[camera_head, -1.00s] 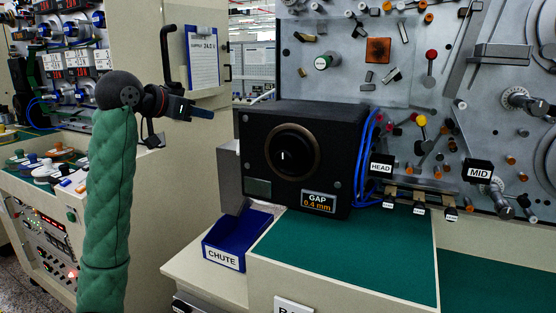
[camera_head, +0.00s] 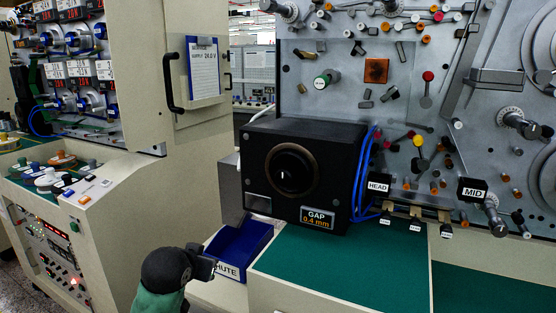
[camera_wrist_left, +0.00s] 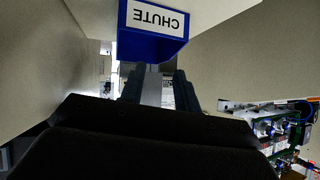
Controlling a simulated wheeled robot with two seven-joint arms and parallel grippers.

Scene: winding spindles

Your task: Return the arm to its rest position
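My left arm comes in at the bottom of the head view, with its dark wrist and left gripper (camera_head: 208,268) low in front of the blue chute tray (camera_head: 255,236). The gripper covers part of the tray's label. In the left wrist view two dark fingers (camera_wrist_left: 158,88) stand apart with a gap between them. No held object shows there. The chute tray (camera_wrist_left: 155,42) is just beyond the fingertips, its label upside down. Whether the fingers touch the tray cannot be told. My right gripper is not in view.
A black gap-gauge box (camera_head: 345,190) with a dial stands behind the green work mat (camera_head: 340,270). A panel with many pegs and knobs rises at the right. A control cabinet (camera_head: 80,215) stands at the left. The green mat is clear.

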